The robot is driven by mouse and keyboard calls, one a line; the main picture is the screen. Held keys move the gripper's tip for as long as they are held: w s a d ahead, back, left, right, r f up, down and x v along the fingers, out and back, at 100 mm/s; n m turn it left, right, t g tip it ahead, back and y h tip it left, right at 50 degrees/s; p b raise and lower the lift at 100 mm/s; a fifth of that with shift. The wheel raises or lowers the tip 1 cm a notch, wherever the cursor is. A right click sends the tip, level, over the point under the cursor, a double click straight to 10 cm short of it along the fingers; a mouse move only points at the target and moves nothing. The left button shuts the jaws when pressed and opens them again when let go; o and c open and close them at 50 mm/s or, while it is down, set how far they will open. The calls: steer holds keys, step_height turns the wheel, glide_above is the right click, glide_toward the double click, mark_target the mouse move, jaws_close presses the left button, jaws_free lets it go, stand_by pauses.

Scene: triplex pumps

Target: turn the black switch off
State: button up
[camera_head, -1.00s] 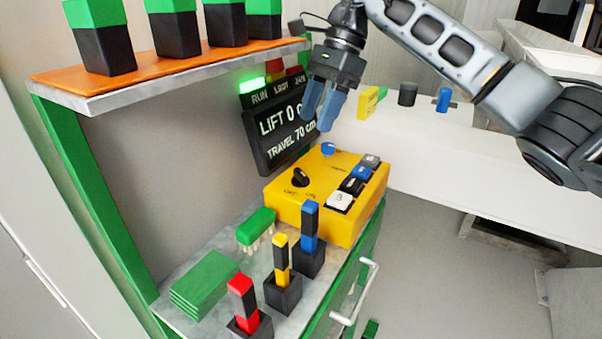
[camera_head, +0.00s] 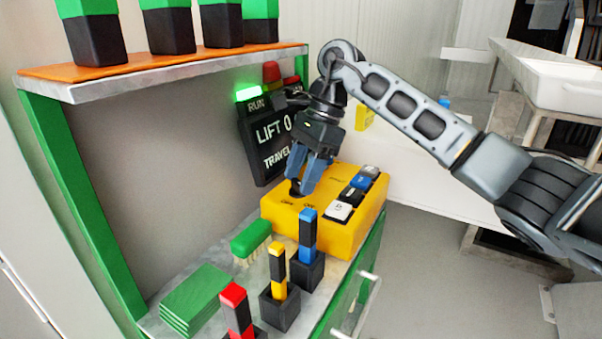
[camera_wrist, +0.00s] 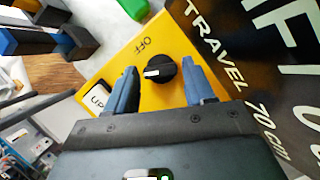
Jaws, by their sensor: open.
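The black switch (camera_wrist: 160,71) is a round knob on the yellow control box (camera_head: 288,219). In the wrist view its white pointer mark faces left, and the word OFF is printed on the box beside it. In the head view the knob (camera_head: 296,188) is partly hidden by my fingers. My gripper (camera_head: 309,180) is open, its two blue fingers pointing down at the knob. In the wrist view the fingers (camera_wrist: 157,88) stand on either side of the knob with a gap on both sides.
A display panel (camera_head: 259,145) reading LIFT and TRAVEL stands behind the box, with a green RUN lamp (camera_head: 248,93) lit. White, black and blue buttons (camera_head: 354,194) are on the box. Red, yellow and blue handled tools (camera_head: 307,243) stand in front. An orange shelf (camera_head: 180,67) is above left.

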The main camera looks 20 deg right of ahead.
steer(key=shift+a+f, duration=0.1)
steer(key=shift+f, duration=0.1)
steer(key=c, duration=0.8)
steer(key=shift+m, duration=0.3)
steer(key=m+t+b, duration=0.1)
steer(key=m, duration=0.1)
steer(key=m+t+b, duration=0.1)
steer(key=m, duration=0.2)
steer(key=shift+s+f+h, duration=0.1)
steer(key=shift+s+h, duration=0.1)
steer(key=shift+h, duration=0.1)
steer(key=m+t+b, duration=0.1)
steer(key=m+b, duration=0.1)
steer(key=m, duration=0.1)
steer(key=shift+m+h, duration=0.3)
steer(key=shift+s+a+m+t+h+b, duration=0.1)
steer(key=shift+m+t+h+b, duration=0.35)
steer(key=shift+m, duration=0.85)
steer(key=shift+b, duration=0.3)
